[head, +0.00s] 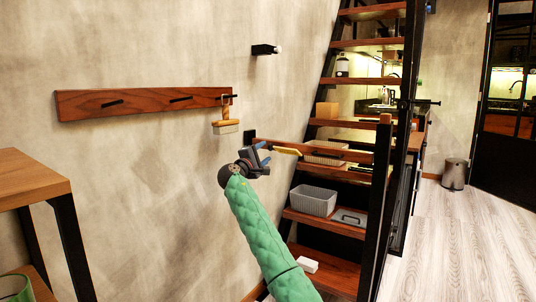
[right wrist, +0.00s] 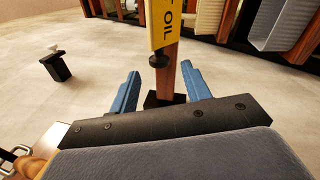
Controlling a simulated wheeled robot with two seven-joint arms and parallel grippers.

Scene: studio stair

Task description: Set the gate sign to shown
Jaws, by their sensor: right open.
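The gate is a wooden bar (head: 335,152) across the stair, with a black mount on the wall at its left end. A yellow gate sign (head: 286,151) is on the bar and looks edge-on or narrow in the head view. In the right wrist view the yellow sign (right wrist: 163,22) shows part of black lettering, "OIL", with a black knob (right wrist: 158,60) at its end. My right gripper (head: 264,154) is open near the bar's left end. In the right wrist view its blue fingers (right wrist: 160,88) stand either side of the bar, apart from the sign. My left gripper is not in view.
A wall rack (head: 145,101) with pegs holds a hanging brush (head: 226,126). A grey basket (head: 313,200) and a white block (head: 307,264) sit on the stair treads. A wooden table (head: 28,178) stands at left. Floor at right is clear before a bin (head: 454,174).

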